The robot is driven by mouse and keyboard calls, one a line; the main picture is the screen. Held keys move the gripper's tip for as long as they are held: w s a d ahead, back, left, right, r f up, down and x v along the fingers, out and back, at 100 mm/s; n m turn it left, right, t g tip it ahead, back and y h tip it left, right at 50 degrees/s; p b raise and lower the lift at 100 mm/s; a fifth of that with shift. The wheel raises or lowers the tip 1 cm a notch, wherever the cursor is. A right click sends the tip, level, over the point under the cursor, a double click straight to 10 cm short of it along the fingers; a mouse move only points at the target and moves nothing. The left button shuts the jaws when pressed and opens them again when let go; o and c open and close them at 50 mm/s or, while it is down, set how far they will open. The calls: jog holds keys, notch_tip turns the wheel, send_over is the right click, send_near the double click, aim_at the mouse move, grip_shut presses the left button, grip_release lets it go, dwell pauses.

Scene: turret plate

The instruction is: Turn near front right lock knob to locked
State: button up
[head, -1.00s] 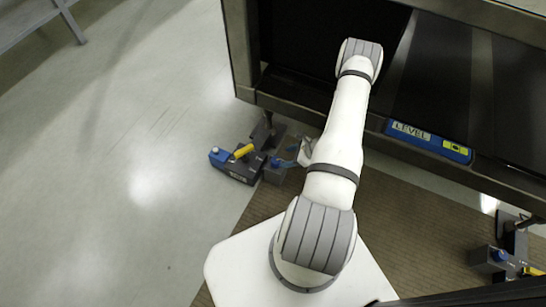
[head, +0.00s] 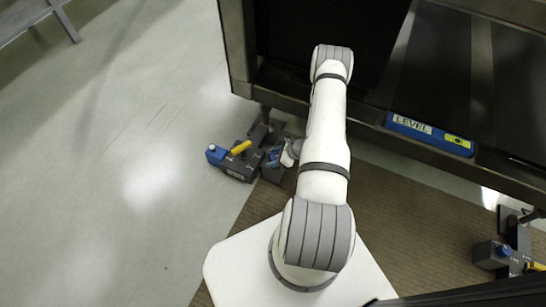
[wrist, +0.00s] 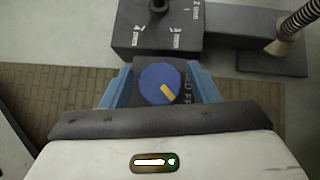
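The blue lock knob (wrist: 152,80) with a yellow-orange pointer mark sits on a dark grey block (wrist: 180,68) in the wrist view. The mark points down and to the right in that picture. Lettering beside the knob is partly hidden. My gripper (wrist: 160,84) has its blue fingers on either side of the knob, with grey block showing between each finger and the knob, so it looks open. The height of the fingertips against the knob is hard to judge. In the head view my gripper (head: 274,157) is over this block beside the table foot, and hides the knob.
A dark box with a yellow lever (head: 240,147) and blue end (head: 215,154) stands left of the block. The table frame (head: 370,125) with a blue level (head: 430,134) is above. Another foot with a blue knob (head: 504,251) is at right. Open floor lies left.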

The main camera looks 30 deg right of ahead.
jog(key=c, duration=0.8)
jog(key=shift+s, duration=0.15)
dwell(0.6)
jog(key=o, duration=1)
jog(key=p+v, duration=0.2)
jog(key=v, duration=0.6)
jog(key=shift+p, duration=0.4)
